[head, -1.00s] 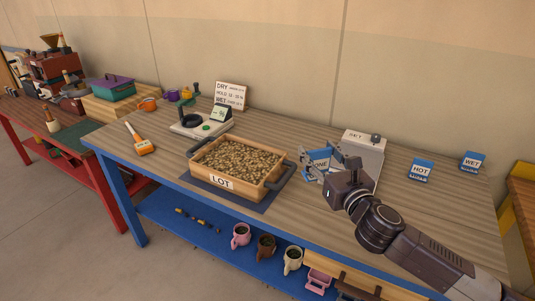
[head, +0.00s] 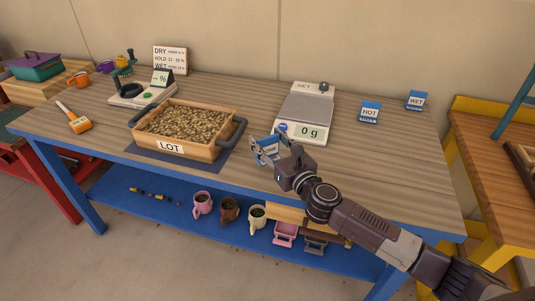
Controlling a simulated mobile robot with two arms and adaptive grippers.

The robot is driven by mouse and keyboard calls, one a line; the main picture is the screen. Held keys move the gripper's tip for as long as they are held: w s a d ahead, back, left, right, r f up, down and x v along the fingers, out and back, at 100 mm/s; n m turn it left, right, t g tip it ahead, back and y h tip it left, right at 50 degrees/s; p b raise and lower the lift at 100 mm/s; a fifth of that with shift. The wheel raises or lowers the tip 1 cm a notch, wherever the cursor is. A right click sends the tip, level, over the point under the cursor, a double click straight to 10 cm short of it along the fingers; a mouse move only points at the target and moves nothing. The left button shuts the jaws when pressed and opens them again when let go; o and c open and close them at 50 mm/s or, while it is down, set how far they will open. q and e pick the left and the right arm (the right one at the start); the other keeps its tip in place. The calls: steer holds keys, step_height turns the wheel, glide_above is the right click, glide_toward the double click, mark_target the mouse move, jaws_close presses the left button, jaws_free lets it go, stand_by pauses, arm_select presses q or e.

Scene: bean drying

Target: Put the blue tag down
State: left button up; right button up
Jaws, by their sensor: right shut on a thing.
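The blue tag (head: 265,150), with a white band and partly hidden lettering, is between the fingers of my right gripper (head: 267,151). The gripper is shut on it at the front part of the wooden table (head: 380,165), between the LOT tray and the scale. I cannot tell whether the tag touches the tabletop. My left gripper is not in view.
The LOT tray (head: 170,147) of beans sits on a dark mat at left. A scale (head: 308,130) reading 0 g stands behind the gripper. A moisture meter (head: 140,96) and an orange-handled tool (head: 78,124) are farther left. The table's right front is clear.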

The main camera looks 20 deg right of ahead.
mark_target(269, 151)
steer(key=shift+f+b, duration=0.75)
steer(key=shift+f, duration=1.3)
steer(key=shift+f, duration=0.15)
steer(key=o, duration=1.5)
steer(key=shift+c, duration=0.2)
steer(key=shift+r, duration=0.25)
steer(key=s, duration=0.3)
steer(key=s+d, duration=0.1)
steer(key=s, duration=0.3)
steer(key=s+d, duration=0.1)
steer(key=s, duration=0.2)
steer(key=shift+s+f+b, duration=0.2)
steer(key=shift+s+b, duration=0.05)
steer(key=shift+b, duration=0.15)
steer(key=shift+s+d+r, duration=0.1)
steer(key=shift+s+r, duration=0.05)
steer(key=shift+s, duration=0.5)
